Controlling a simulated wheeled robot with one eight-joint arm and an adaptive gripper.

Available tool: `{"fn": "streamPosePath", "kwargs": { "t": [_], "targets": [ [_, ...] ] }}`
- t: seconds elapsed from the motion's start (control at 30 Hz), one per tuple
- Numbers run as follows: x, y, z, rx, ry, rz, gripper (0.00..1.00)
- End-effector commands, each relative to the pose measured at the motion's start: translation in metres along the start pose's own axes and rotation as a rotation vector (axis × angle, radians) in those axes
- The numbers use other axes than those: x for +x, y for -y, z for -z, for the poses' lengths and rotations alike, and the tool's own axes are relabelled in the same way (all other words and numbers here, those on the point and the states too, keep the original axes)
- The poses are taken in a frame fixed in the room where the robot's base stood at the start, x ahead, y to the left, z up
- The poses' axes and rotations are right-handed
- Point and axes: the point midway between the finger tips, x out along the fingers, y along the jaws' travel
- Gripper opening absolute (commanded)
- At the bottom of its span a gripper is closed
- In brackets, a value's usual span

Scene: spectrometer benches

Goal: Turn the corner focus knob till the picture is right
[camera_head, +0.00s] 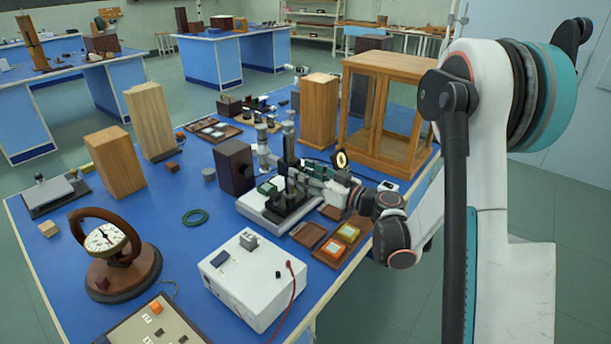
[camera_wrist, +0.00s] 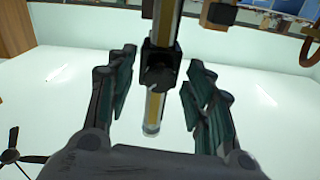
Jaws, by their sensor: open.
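An upright instrument with a dark column (camera_head: 289,148) stands on a white base (camera_head: 252,212) near the right side of the blue bench. In the wrist view a dark round knob (camera_wrist: 160,76) sits on a black block across a brass-coloured tube (camera_wrist: 155,108). My gripper (camera_head: 276,187) is at the column; in the wrist view it (camera_wrist: 157,92) is open, with one teal-padded finger on each side of the knob. Gaps show between the fingers and the knob. A small round yellow disc (camera_head: 341,160) with a dark mark stands behind my wrist; its detail is too small to read.
A dark box (camera_head: 234,166) stands left of the column, and a tall wooden block (camera_head: 319,110) and a glass-sided cabinet (camera_head: 382,105) behind it. Brown trays (camera_head: 308,235) and a white box with a red lead (camera_head: 251,280) are in front. Bare bench shows around the green ring (camera_head: 195,217).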

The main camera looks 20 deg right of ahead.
Motion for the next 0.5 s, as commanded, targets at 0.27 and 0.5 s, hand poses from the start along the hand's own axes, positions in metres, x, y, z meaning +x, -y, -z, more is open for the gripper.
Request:
{"fn": "streamPosePath", "kwargs": {
  "t": [0.27, 0.5],
  "targets": [
    [-0.0003, -0.0002, 0.0, 0.0, 0.0, 0.0, 0.03],
    [-0.0004, -0.0002, 0.0, 0.006, 0.0, 0.0, 0.03]
  ]
}}
